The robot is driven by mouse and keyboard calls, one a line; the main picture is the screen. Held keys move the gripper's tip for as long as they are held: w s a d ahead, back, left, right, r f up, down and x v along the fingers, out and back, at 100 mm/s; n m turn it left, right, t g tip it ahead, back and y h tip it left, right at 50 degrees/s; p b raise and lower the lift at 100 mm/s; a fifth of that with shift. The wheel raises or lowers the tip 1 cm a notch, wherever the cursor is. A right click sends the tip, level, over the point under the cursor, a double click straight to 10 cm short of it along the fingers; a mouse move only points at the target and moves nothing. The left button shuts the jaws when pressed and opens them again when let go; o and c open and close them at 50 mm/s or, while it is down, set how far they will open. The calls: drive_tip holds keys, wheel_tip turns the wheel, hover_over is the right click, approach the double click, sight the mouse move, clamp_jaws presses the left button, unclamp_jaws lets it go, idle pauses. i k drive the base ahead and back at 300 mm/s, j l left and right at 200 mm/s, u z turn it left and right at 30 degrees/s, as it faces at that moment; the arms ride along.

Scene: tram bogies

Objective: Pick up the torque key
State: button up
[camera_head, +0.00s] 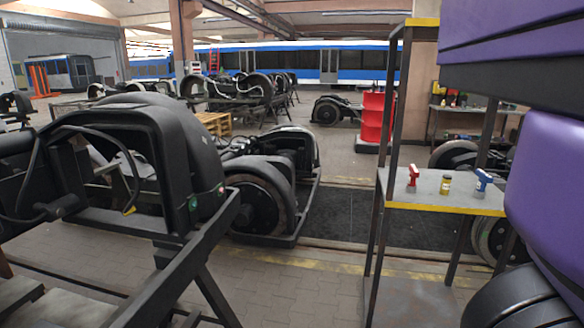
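Three small objects stand on the grey top of a metal shelf table (430,200) with a yellow front edge, right of centre. They are a red tool-like object (413,177) at the left, a small yellow can or jar (445,184) in the middle and a blue tool-like object with a pale part (483,180) at the right. They stand apart from each other. I cannot tell from this view which of them, if any, is the torque key. Purple and black parts of my arm fill the right edge. My gripper's fingers do not show.
Dark posts of the shelf (388,130) rise beside its top. A large black bogie (130,160) on a stand blocks the left foreground. Another bogie (270,185) sits behind it. A red drum (373,118) stands farther back. Paved floor (310,285) is open in front.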

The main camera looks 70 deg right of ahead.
sight(479, 192)
drive_tip(key=z, duration=3.15)
